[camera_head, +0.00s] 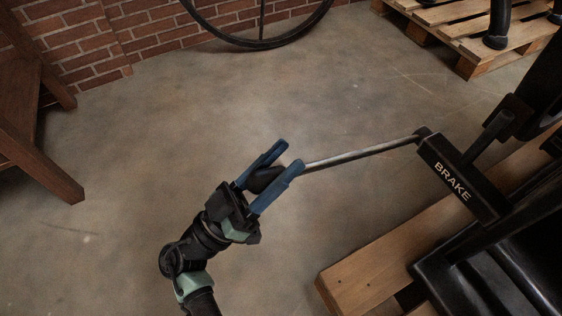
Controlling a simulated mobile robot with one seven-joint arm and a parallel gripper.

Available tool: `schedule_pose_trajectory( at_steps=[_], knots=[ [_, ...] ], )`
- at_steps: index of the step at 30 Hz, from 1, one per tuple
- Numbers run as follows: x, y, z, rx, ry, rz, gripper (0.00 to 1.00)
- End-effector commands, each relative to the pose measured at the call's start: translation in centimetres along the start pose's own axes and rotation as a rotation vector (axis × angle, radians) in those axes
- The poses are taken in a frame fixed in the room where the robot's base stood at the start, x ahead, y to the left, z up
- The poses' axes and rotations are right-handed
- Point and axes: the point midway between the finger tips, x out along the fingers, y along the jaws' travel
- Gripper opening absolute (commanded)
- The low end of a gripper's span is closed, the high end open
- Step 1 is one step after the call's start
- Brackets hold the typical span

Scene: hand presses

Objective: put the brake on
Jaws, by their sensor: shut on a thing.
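The brake is a black box (462,180) labelled BRAKE at the right, fixed to the black press. A thin grey metal lever (360,155) runs from the box's upper left corner out to the left, sloping slightly down. Its free end has a black grip (264,179). My gripper (280,161), with two blue fingers, is shut on this black grip, one finger on each side. The lever's pivot is at the box's top corner.
A wooden beam (378,254) lies under the press at lower right. A wooden pallet (470,28) is at top right. A wheel (258,42) leans by the brick wall (90,48). A wooden bench (40,160) stands at left. The concrete floor between is clear.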

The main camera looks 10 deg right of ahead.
Motion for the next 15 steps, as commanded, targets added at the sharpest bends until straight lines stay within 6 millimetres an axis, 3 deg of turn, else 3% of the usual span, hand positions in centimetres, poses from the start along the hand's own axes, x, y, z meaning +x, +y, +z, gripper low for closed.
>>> schedule_pose_trajectory(
  at_steps=[8,9,13,15],
  knots=[
    [-0.82,-0.24,0.6,-0.012,-0.007,-0.021,0.0],
    [-0.84,-0.24,0.63,-0.012,-0.007,-0.022,0.46],
    [-0.71,-0.2,0.56,-0.01,-0.007,-0.018,0.69],
    [-0.62,-0.17,0.51,-0.009,-0.006,-0.016,0.73]
  ],
)
